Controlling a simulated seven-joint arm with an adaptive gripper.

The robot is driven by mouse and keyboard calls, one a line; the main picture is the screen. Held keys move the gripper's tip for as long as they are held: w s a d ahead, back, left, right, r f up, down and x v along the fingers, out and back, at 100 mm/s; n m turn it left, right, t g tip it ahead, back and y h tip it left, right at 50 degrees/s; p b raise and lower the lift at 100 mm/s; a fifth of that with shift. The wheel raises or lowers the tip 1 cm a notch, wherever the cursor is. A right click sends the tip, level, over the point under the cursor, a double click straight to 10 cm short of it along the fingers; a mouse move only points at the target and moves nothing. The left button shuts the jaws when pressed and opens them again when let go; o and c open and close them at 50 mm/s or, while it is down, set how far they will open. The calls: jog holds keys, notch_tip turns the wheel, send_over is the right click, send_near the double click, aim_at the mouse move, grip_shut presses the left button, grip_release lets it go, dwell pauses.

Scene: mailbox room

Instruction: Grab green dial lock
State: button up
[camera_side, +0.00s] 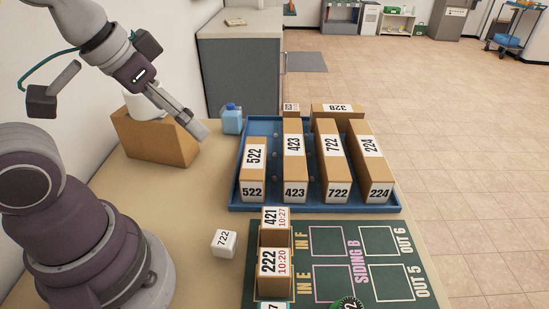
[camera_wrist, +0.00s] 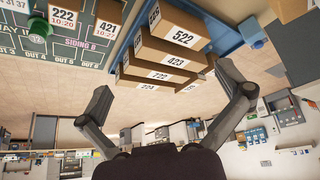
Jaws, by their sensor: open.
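A round green dial with white marks (camera_side: 347,303), which looks like the green dial lock, is cut off at the bottom edge of the side view. It sits on the dark green board (camera_side: 350,222), below the SIDING B boxes. A green round thing (camera_wrist: 40,28) at the upper left of the wrist view appears to be the same dial. My gripper (camera_side: 197,129) is up at the left in the side view, over the table's far left part and well away from the dial. In the wrist view its two fingers (camera_wrist: 168,92) are spread with nothing between them.
A blue tray (camera_side: 236,204) holds several numbered brown boxes. Boxes 421 (camera_side: 276,218) and 222 (camera_side: 274,262) stand on the board's left side. A white 722 block (camera_side: 224,243), a blue bottle (camera_side: 231,120) and a brown box (camera_side: 150,140) stand left of the tray.

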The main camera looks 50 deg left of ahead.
jog(key=c, duration=0.6)
jog(key=m+g+h, duration=0.4)
jog(key=m+g, duration=0.1)
jog(key=m, duration=1.1)
send_near(349, 306)
jog(key=f, duration=0.1)
jog(key=x, duration=1)
jog(key=shift+d, duration=0.2)
